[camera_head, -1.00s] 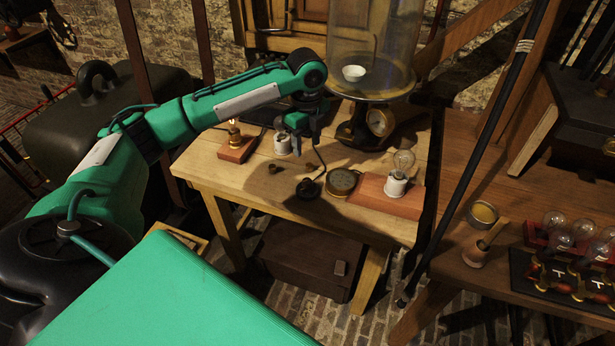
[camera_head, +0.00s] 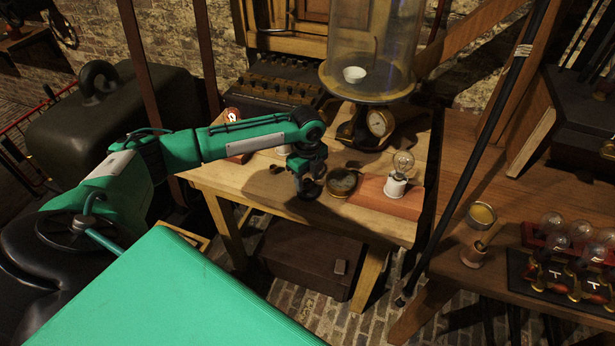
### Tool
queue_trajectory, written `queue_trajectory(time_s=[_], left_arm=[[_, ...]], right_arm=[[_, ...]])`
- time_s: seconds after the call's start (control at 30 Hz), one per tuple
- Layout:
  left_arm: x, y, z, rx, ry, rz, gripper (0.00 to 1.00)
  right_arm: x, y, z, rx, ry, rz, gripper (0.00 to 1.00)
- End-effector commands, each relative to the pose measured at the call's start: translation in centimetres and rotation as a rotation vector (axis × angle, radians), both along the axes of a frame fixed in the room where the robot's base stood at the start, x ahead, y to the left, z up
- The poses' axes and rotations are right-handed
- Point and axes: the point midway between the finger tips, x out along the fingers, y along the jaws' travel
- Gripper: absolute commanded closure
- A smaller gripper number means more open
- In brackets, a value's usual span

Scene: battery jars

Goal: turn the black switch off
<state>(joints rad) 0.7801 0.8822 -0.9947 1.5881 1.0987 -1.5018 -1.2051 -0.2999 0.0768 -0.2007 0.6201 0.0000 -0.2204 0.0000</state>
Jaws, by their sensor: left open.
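The black switch (camera_head: 309,191) is a small round dark piece near the front edge of the wooden table (camera_head: 262,193). My left gripper (camera_head: 307,178) is open and points down right over the switch, covering most of it. I cannot tell whether the fingers touch it or how its lever stands. My right gripper is not in view.
A round brass-rimmed dial (camera_head: 342,182) lies just right of the switch. A glass bell jar stand (camera_head: 368,95) is behind. My left arm partly hides another bulb at left.

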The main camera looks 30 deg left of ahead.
Motion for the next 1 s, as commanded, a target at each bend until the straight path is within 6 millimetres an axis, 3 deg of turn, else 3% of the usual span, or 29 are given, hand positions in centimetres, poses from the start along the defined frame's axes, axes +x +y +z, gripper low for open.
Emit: queue_trajectory(time_s=[0.1,0.33,0.67,1.0], left_arm=[[0.0,0.0,0.0,0.0,0.0,0.0,0.52],[0.0,0.0,0.0,0.0,0.0,0.0,0.97],[0.0,-0.1,0.3,-0.002,0.001,0.036,0.97],[0.0,-0.1,0.7,-0.003,0.003,0.253,0.97]], right_arm=[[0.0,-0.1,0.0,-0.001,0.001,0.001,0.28],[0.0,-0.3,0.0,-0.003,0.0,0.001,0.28],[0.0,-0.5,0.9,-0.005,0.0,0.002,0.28],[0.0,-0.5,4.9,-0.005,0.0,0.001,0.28]])
